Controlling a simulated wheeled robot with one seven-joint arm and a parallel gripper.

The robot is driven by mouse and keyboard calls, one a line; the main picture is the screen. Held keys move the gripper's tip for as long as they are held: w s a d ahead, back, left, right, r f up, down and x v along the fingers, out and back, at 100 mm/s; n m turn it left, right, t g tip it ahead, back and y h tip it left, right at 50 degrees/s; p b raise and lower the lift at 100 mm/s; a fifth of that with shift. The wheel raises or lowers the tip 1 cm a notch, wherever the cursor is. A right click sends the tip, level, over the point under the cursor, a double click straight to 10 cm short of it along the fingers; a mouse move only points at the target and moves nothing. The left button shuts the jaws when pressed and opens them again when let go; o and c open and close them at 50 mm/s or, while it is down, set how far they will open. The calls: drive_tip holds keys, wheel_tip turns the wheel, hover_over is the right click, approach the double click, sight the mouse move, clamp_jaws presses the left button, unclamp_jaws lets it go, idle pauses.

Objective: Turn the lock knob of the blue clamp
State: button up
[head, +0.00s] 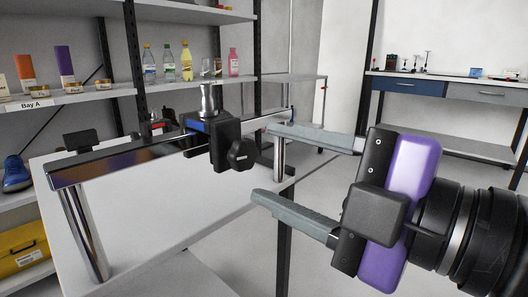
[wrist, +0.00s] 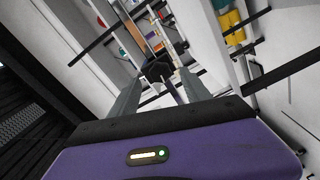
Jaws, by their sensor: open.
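The blue clamp (head: 222,146) is a black block with a blue part, mounted on a shiny metal rail (head: 120,162) in the head view. Its lock knob (head: 242,155) is a black lobed disc on the clamp's right side, facing my gripper. My gripper (head: 262,161) is right of the knob with its two grey fingers spread wide and nothing held. In the wrist view the dark knob (wrist: 157,70) shows ahead, in line with the gap between the fingers (wrist: 158,76). I see no finger touching the knob. The clamp body is mostly hidden behind the knob there.
A silver post (head: 208,100) rises from the clamp. The rail stands on metal legs over a white table (head: 170,205). Shelves at the back left hold bottles (head: 168,62) and boxes. A bench with a blue drawer (head: 415,87) is far right. Open space surrounds the fingers.

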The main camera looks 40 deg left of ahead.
drive_tip(key=d, duration=0.3)
drive_tip(key=d+p, duration=0.1)
drive_tip(key=shift+s+d, duration=0.25)
drive_tip(key=shift+d, duration=0.05)
